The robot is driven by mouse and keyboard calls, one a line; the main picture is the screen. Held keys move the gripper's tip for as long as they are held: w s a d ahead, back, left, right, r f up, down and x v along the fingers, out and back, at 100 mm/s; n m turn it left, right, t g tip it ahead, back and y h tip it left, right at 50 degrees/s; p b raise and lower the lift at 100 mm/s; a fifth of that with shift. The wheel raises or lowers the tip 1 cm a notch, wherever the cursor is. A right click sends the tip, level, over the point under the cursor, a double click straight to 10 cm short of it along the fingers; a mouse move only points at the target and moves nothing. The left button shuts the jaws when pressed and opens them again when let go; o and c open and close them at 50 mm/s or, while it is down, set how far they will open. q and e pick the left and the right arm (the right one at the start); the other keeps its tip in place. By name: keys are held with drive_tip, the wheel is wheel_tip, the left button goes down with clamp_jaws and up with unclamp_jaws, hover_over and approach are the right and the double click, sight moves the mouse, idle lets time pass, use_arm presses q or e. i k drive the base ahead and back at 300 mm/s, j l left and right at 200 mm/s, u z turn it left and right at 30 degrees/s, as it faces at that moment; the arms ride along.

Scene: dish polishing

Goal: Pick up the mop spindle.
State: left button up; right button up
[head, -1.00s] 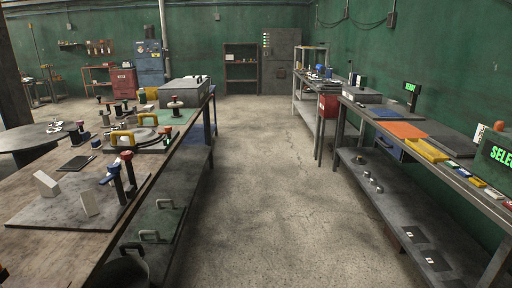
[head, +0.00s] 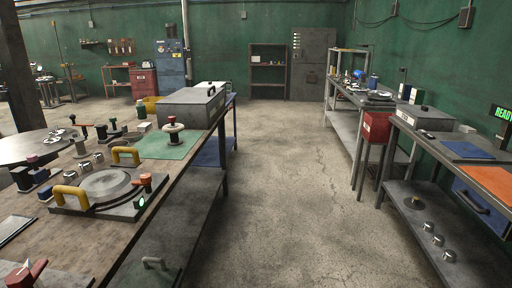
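A small upright piece with a red knob, a pale disc and a dark base (head: 173,130) stands on the green mat (head: 180,146) on the left bench. It looks most like the mop spindle, but I cannot tell for sure. Nothing touches it from above. A round plate fixture (head: 108,185) with yellow handles and an orange-red lever lies nearer on the same bench. Neither of my grippers is in view.
The left bench (head: 62,226) also carries a grey box (head: 190,108), small metal cups and several dark-handled tools. A clear concrete aisle (head: 280,200) runs between it and the right bench (head: 440,150).

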sight(174, 130)
drive_tip(key=i, duration=0.75)
drive_tip(key=i+u, duration=0.1)
drive_tip(key=i, duration=0.6)
drive_tip(key=i+l+u, duration=0.1)
drive_tip(key=i, duration=0.6)
drive_tip(key=i+l+u, duration=0.1)
drive_tip(key=i+u, duration=0.3)
drive_tip(key=i+l+u, duration=0.2)
drive_tip(key=u, duration=0.25)
drive_tip(key=i+l+u, duration=0.65)
drive_tip(key=l+u, duration=0.2)
drive_tip(key=i+l+u, duration=0.15)
drive_tip(key=l+u, duration=0.25)
drive_tip(key=i+l+u, duration=0.15)
drive_tip(key=l+u, duration=0.2)
drive_tip(key=l, duration=0.25)
drive_tip(key=i+l+u, duration=0.1)
drive_tip(key=l+u, duration=0.25)
drive_tip(key=l, duration=0.25)
